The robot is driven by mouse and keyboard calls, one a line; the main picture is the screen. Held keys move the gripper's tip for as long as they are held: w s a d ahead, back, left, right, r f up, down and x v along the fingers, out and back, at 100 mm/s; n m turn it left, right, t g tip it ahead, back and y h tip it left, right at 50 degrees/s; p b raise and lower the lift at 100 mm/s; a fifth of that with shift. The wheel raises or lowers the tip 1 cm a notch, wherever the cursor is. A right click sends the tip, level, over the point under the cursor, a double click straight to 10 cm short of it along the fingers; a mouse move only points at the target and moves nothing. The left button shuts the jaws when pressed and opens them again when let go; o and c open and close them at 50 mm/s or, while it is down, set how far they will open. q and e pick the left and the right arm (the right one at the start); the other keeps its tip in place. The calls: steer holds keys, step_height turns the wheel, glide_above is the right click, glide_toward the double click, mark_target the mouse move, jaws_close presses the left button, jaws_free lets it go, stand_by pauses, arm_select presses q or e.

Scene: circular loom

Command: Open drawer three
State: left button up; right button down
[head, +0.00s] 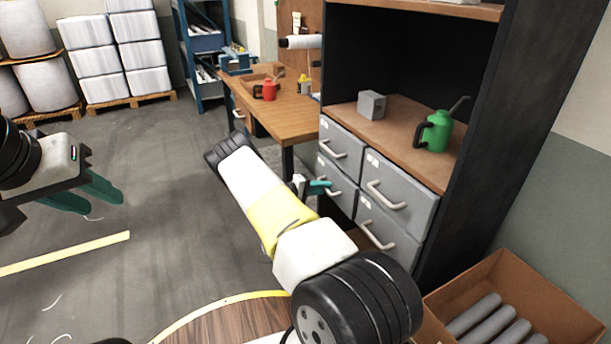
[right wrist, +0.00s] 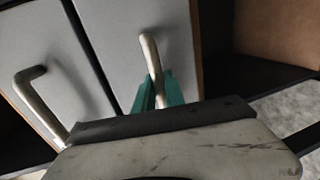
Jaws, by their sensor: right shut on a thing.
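A dark shelf unit holds grey drawers with pale handles, in two columns. The upper left drawer (head: 342,148), upper right drawer (head: 398,186) and lower right drawer (head: 388,232) look closed. Their small labels are unreadable. My right gripper (head: 319,186) is at the lower left drawer (head: 343,192), partly hidden by my arm. Its teal fingers are shut on that drawer's handle, and the right wrist view shows the handle (right wrist: 151,55) between them. Another drawer's handle (right wrist: 38,100) is left of it there. My left gripper (head: 92,194) hangs empty at the left, fingers apart.
A green watering can (head: 435,132) and a grey block (head: 371,105) stand on the shelf above the drawers. A wooden workbench (head: 285,115) is behind. A cardboard box (head: 440,305) of grey rolls is at lower right.

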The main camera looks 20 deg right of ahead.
steer(key=f+v, duration=0.2)
steer(key=v, duration=1)
steer(key=a+f+v, duration=0.1)
steer(key=f+v, duration=0.2)
steer(key=v, duration=1)
steer(key=shift+s+a, duration=0.25)
steer(key=shift+f, duration=0.1)
steer(key=c, duration=1.4)
jaws_free()
steer(key=v, duration=0.7)
steer(key=shift+a, duration=0.35)
steer(key=shift+s, duration=0.1)
